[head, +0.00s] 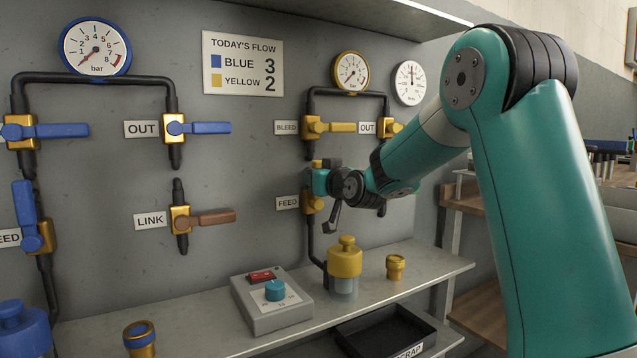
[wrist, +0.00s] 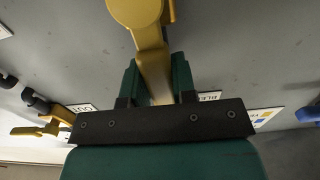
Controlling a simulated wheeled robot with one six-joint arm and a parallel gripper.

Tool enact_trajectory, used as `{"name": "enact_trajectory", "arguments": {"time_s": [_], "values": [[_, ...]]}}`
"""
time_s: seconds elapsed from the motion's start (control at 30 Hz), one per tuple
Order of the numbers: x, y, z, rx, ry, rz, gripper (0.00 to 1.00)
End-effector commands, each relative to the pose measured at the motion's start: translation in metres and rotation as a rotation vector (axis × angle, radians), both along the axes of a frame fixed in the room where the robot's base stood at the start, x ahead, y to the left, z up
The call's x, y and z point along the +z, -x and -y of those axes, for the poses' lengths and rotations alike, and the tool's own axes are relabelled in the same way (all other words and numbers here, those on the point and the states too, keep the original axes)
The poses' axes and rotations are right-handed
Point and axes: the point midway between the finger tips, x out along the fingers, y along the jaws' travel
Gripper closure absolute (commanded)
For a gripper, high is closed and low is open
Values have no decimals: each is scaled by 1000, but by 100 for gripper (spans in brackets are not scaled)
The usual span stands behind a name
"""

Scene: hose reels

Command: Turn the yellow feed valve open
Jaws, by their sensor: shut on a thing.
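The yellow feed valve (head: 312,203) sits on the wall pipe beside the FEED label. My gripper (head: 319,181) is at this valve and covers most of its handle in the head view. In the wrist view my gripper (wrist: 157,82) has one green finger on each side of the yellow handle (wrist: 152,66) and is shut on it. The handle's hub shows at the top of that view. The picture there is upside down, and the handle runs from the hub toward the upside-down BLEED and OUT labels, so it points roughly upward along the pipe.
The yellow bleed valve (head: 313,127) is just above, its handle level. A yellow-capped jar (head: 345,262) and a small brass fitting (head: 396,267) stand on the shelf (head: 432,271) below. A grey control box (head: 271,302) is to their left. Blue valves are further left.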

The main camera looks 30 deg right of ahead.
Motion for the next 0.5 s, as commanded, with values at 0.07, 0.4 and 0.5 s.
{"name": "enact_trajectory", "arguments": {"time_s": [0.07, 0.4, 0.5], "values": [[5, 0, 1, -3, 14, 9, 100], [5, 0, 0, -2, 17, 10, 100], [5, 0, 0, -2, 16, 9, 59]]}}
